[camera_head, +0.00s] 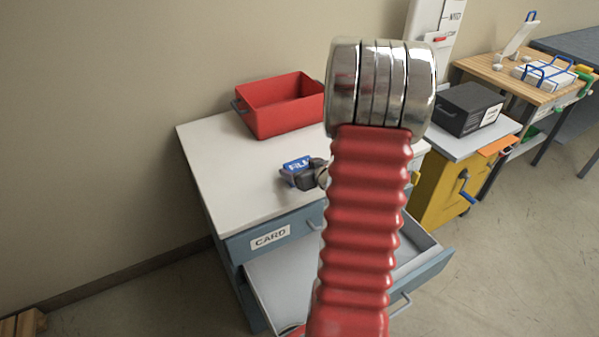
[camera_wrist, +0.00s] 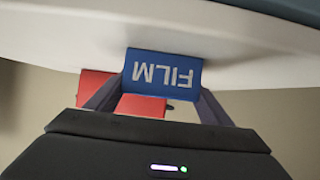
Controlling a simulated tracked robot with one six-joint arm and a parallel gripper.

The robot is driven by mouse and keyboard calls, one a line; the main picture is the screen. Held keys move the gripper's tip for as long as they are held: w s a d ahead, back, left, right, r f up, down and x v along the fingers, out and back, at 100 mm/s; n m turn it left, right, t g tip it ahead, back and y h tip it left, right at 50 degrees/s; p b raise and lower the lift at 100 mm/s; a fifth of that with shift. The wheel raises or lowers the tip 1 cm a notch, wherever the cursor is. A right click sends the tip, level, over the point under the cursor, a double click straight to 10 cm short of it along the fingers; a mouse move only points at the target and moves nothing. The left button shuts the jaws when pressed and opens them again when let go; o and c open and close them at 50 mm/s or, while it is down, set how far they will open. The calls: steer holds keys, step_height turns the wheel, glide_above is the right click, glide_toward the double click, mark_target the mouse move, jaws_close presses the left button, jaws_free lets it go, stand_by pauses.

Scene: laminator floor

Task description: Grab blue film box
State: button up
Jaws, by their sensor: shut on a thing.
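The blue film box (camera_head: 297,164) is at the white top of the cabinet, partly hidden behind my dark gripper (camera_head: 303,176). In the wrist view the blue box (camera_wrist: 162,74) carries white "FILM" lettering, seen upside down. My gripper's two fingers (camera_wrist: 160,92) are on either side of the box and shut on it. I cannot tell whether the box rests on the top or is slightly above it. My red ribbed arm hides part of the cabinet to the right of the gripper.
A red open bin (camera_head: 280,108) stands at the back of the cabinet top (camera_head: 230,150). A drawer (camera_head: 290,285) below the "CARD" label is pulled open. A yellow cart (camera_head: 440,190) with a black box (camera_head: 468,108) stands to the right. The top's left side is clear.

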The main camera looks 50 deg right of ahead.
mark_target(300, 164)
steer(key=shift+r, duration=0.15)
step_height(300, 164, up, 10)
steer(key=shift+f, duration=0.1)
stand_by(0.7)
stand_by(0.4)
